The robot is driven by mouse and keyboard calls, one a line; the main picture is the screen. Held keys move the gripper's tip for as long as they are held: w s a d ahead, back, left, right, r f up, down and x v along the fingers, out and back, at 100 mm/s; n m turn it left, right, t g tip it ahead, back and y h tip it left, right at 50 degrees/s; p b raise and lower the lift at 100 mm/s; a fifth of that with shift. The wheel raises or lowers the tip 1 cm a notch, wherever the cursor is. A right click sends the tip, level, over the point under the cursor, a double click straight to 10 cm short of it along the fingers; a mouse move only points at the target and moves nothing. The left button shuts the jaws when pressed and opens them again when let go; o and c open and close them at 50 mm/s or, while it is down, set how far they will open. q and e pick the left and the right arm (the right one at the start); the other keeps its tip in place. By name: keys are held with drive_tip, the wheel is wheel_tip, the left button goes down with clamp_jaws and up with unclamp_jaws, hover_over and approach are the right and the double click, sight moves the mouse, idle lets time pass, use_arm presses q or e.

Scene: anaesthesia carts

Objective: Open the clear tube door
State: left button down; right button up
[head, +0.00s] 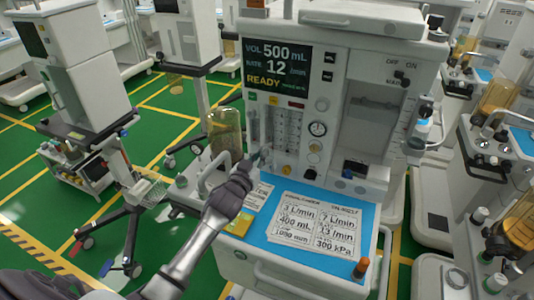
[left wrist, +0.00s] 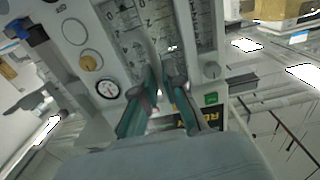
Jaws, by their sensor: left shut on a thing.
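The clear tube door (head: 288,128) is on the front of the anaesthesia machine, over upright scaled flow tubes, below the display. In the left wrist view the tubes and the clear cover (left wrist: 190,25) fill the top middle. My left gripper (head: 262,158) reaches in from the lower left to the bottom left of the door. In the left wrist view its two fingers (left wrist: 162,80) are close together at a thin pale upright strip, the door's edge or handle. The fingertips hide the exact contact. I cannot tell how far the door stands from the panel. My right gripper is out of view.
A blue work surface (head: 262,222) with printed cards lies below the panel. A round gauge (head: 318,129) and knobs sit right of the tubes. An amber canister (head: 225,130) stands left of the panel. Other carts (head: 75,65) stand on the green floor.

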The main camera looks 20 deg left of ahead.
use_arm(q)
drive_tip(key=a+m+h, duration=0.3)
drive_tip(key=a+h, duration=0.3)
drive_tip(key=shift+s+r+m+g+b, duration=0.25)
drive_tip(key=shift+r+m+g+b, duration=0.05)
drive_tip(key=shift+r+m+b, duration=0.1)
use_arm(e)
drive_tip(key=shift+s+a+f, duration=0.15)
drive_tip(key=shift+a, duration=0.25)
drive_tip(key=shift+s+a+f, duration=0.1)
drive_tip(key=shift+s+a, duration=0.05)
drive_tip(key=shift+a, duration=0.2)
use_arm(q)
drive_tip(key=shift+a, duration=0.2)
drive_tip(key=c, duration=1.4)
unclamp_jaws()
drive_tip(key=shift+w+d+f, duration=0.1)
drive_tip(key=shift+w+d, duration=0.05)
drive_tip(key=shift+o, duration=0.8)
drive_tip(key=shift+w+d+f, duration=0.1)
drive_tip(key=shift+f, duration=0.1)
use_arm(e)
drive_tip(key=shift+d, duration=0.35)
